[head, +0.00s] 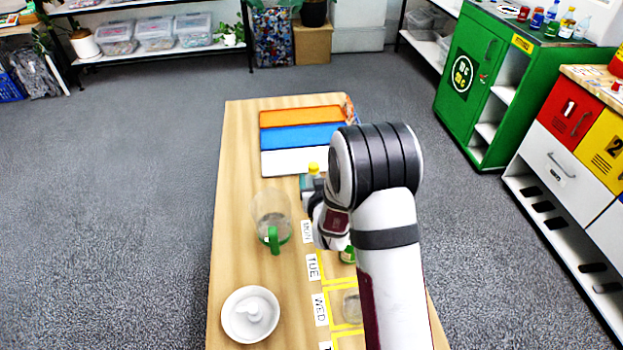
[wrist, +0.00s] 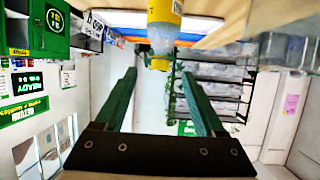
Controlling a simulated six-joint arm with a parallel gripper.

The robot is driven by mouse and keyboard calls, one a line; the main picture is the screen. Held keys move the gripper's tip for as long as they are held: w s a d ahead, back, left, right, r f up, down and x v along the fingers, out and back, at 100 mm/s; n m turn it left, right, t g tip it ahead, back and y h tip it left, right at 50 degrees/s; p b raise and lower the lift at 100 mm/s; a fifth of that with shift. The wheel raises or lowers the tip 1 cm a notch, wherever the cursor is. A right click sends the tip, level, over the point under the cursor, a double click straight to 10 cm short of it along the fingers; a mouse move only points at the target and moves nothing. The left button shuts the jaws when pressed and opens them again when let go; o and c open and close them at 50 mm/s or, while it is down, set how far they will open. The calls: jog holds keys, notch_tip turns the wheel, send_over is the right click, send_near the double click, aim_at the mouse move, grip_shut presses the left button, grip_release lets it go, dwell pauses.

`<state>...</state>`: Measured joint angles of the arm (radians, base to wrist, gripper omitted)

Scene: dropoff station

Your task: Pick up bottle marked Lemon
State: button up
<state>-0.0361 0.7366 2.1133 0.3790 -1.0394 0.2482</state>
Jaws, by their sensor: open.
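A bottle with a yellow cap (head: 313,168) stands on the wooden table near the front edge of the coloured panels, mostly hidden behind my arm. In the wrist view, which looks upside down, a clear bottle with a yellow label and yellow cap (wrist: 163,35) shows at the top centre, beyond the fingertips. Its label is too blurred to read. My gripper (wrist: 158,74) is open, with nothing between its green fingers. The bottle lies roughly in line with the gap between them. In the head view my arm hides most of the gripper.
A glass pitcher with a green handle (head: 272,215) and a white bowl (head: 250,313) stand on the table's left side. A small green-topped jar (head: 347,255) and a clear glass (head: 352,305) stand near yellow-outlined squares. Orange, blue and white panels (head: 300,137) lie at the far end.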

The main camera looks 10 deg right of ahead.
aim_at(313, 164)
jog(key=x, duration=1)
jog(key=shift+w+r, duration=0.25)
jog(key=shift+r, duration=0.05)
jog(key=shift+a, duration=0.1)
grip_shut()
